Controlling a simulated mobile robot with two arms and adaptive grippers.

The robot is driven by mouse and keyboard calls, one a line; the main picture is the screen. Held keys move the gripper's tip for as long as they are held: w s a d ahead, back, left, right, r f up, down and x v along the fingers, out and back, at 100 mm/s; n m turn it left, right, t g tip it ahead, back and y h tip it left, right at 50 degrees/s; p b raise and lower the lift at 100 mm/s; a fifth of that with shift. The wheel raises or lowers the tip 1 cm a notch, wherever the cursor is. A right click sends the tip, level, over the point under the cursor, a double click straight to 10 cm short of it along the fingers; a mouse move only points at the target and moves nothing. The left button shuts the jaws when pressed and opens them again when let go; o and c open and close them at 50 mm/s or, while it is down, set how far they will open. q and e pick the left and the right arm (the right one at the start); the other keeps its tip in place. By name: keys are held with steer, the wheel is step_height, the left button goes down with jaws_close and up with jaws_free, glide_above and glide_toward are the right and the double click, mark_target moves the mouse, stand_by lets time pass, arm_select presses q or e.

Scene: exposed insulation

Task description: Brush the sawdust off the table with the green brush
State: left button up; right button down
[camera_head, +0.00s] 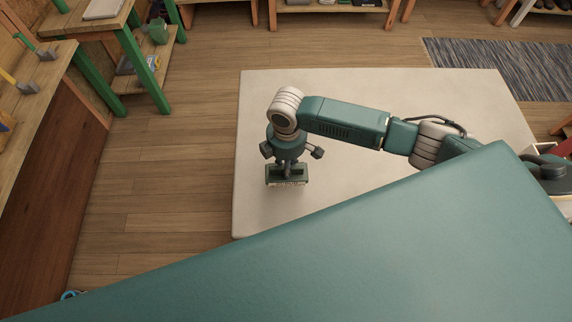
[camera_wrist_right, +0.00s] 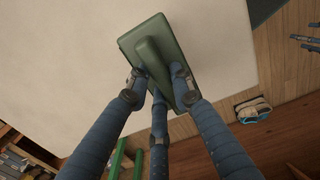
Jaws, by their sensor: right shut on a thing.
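The green brush (camera_head: 287,180) is over the left part of the pale table (camera_head: 262,105). My right gripper (camera_head: 289,164) comes down on it from above, its fingers closed around the brush handle. In the right wrist view the green brush (camera_wrist_right: 174,48) shows its flat back and raised handle, with the fingers of my right gripper (camera_wrist_right: 160,88) around it. I cannot tell whether the bristles touch the table (camera_wrist_right: 75,60). I can make out no sawdust on the visible tabletop. My left gripper is not in view.
A wooden workbench (camera_head: 40,95) with green legs stands at the left. A striped grey rug (camera_head: 500,65) lies beyond the table at the right. Wooden floor (camera_head: 150,185) is open left of the table. A small pale object with blue trim (camera_wrist_right: 252,110) lies on the floor.

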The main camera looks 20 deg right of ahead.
steer(key=shift+w+r+p, duration=0.15)
steer(key=shift+r+p, duration=0.55)
steer(key=shift+r, duration=0.2)
steer(key=shift+r+p, duration=0.5)
steer(key=shift+r, duration=0.05)
steer(key=shift+f, duration=0.1)
